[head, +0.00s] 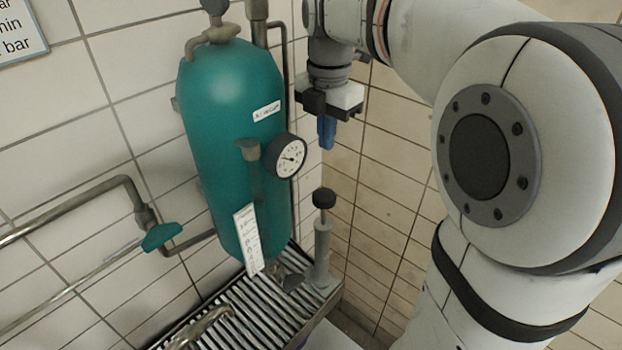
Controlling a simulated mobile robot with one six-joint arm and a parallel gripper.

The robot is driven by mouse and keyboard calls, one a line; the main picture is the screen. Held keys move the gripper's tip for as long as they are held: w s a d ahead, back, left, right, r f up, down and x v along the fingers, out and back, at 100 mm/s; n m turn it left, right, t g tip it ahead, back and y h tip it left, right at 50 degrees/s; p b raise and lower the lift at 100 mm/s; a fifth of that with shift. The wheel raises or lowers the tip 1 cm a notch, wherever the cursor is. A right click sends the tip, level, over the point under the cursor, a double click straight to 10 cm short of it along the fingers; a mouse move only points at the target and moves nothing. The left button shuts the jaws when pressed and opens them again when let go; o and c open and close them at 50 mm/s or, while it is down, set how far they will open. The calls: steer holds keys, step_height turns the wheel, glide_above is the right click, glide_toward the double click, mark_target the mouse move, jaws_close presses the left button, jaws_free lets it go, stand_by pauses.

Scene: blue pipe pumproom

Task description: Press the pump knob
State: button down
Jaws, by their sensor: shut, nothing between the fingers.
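The pump knob (324,198) is a black cap on top of the pump (322,255), a slim grey upright cylinder with a thin rod. The pump stands at the right corner of a slatted metal rack. My gripper (326,145) hangs from above with its blue fingers pointing down. The fingers are shut and empty. They appear right above the knob in the picture, with a clear gap between fingertips and knob. How well they line up in depth I cannot tell from this one view.
A teal tank (225,140) with a pressure gauge (287,156) stands just left of my gripper and the pump. A pipe with a teal valve handle (162,237) runs along the left wall. Tiled walls (385,190) meet behind the pump. The slatted rack (222,312) lies below.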

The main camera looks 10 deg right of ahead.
steer(key=r+b, duration=0.1)
steer(key=r, duration=0.2)
steer(key=shift+s, duration=0.2)
glide_toward(324, 205)
steer(key=w+f, duration=0.1)
steer(key=f, duration=0.3)
steer(key=w+f, duration=0.1)
steer(key=f, duration=0.1)
steer(key=shift+w+d+f+b, duration=0.1)
steer(key=shift+w+d+b, duration=0.25)
step_height(324, 205, down, 6)
steer(key=b, duration=0.3)
steer(key=shift+f+b, duration=0.15)
steer(key=shift+b, duration=0.25)
steer(key=shift+s, duration=0.1)
